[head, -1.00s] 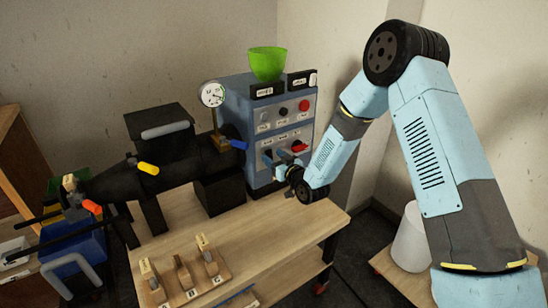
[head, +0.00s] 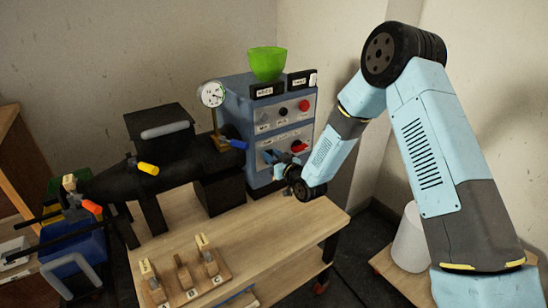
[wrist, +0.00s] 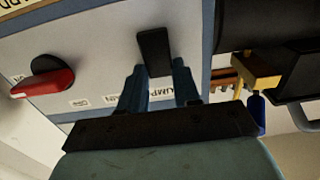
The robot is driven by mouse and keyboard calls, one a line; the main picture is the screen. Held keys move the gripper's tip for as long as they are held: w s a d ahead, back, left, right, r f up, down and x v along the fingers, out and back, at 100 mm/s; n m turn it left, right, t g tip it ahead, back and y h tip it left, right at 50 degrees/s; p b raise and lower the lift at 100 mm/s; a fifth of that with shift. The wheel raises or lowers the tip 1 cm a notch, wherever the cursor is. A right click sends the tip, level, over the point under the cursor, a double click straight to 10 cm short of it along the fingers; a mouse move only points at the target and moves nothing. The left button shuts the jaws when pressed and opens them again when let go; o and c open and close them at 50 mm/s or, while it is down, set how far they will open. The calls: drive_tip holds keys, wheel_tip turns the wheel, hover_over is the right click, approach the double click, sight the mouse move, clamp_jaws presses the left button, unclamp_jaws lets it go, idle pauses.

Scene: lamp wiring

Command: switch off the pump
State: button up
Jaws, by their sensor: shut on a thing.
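The pump switch (wrist: 154,46) is a black lever on the pale lower panel of the blue control box (head: 263,178). In the wrist view a partly covered label reading "UMP" sits beside it. My gripper (wrist: 157,68) has its two blue fingers on either side of the lever and is shut on it. In the head view my gripper (head: 279,157) is at the box's front, left of the red rotary knob, and hides the lever. I cannot tell the switch's position there.
A red rotary knob (wrist: 45,78) is close beside my gripper. A blue-handled brass valve (wrist: 257,75) is on the other side. A green bowl (head: 267,64) stands on the box. The wooden bench (head: 262,230) carries several upright wooden pieces; its right part is clear.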

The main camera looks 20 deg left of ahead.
drive_tip(key=shift+d+f+t+y, duration=0.1)
drive_tip(key=shift+f+t+y, duration=0.3)
drive_tip(key=shift+y, duration=0.1)
drive_tip(key=shift+c, duration=0.4)
drive_tip(key=shift+s+d+f+t+y, duration=0.1)
drive_tip(key=shift+s+f+t+y, duration=0.1)
drive_tip(key=shift+t+y, duration=0.65)
drive_tip(key=o, duration=1.1)
drive_tip(key=shift+c, duration=0.2)
drive_tip(key=v, duration=1.3)
drive_tip(key=shift+d+f, duration=0.25)
drive_tip(key=shift+d, duration=0.05)
drive_tip(key=shift+s, duration=0.15)
